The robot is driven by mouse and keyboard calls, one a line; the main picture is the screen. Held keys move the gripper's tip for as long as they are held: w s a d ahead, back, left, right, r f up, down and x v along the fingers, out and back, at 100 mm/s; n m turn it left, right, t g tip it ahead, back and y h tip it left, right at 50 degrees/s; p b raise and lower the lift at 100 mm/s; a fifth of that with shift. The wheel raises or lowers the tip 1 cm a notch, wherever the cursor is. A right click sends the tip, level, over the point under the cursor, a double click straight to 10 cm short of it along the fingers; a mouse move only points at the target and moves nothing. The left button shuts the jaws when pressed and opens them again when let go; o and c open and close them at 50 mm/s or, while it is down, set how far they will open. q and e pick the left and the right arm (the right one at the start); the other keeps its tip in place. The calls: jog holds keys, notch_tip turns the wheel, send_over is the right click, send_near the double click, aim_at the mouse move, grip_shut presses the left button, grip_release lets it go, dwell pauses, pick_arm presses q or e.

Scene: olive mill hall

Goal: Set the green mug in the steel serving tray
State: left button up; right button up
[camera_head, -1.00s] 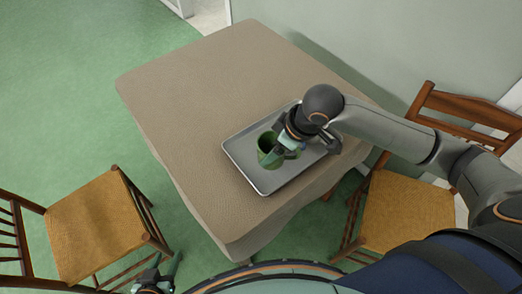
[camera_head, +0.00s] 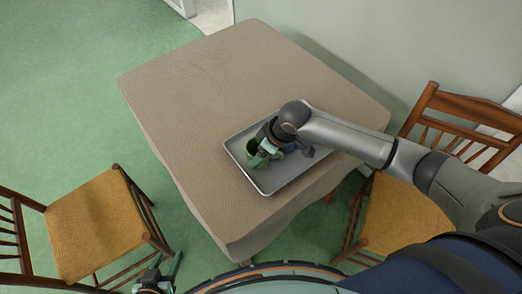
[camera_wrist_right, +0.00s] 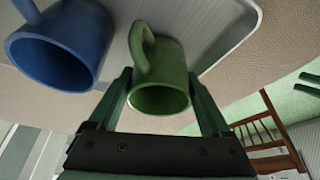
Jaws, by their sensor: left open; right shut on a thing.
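The green mug (camera_head: 253,147) is over the steel serving tray (camera_head: 276,187), towards its left side. I cannot tell whether its base touches the tray floor. My right gripper (camera_head: 264,157) is shut on the mug and partly covers it. In the right wrist view the green mug (camera_wrist_right: 160,75) sits between the fingers of the right gripper (camera_wrist_right: 161,92), handle towards the top. The tray (camera_wrist_right: 222,30) shows behind it. My left gripper (camera_head: 157,275) is open and empty at the bottom left, away from the table.
A blue mug (camera_wrist_right: 60,45) stands beside the green one in the wrist view; in the head view my right gripper mostly hides it. The table (camera_head: 205,100) has a beige cloth, bare beyond the tray. Wooden chairs stand at left (camera_head: 95,225) and right (camera_head: 405,215).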

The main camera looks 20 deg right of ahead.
jog(key=shift+f, duration=0.1)
jog(key=o, duration=1.4)
jog(key=shift+c, duration=0.2)
jog(key=p+v, duration=0.1)
jog(key=v, duration=1.1)
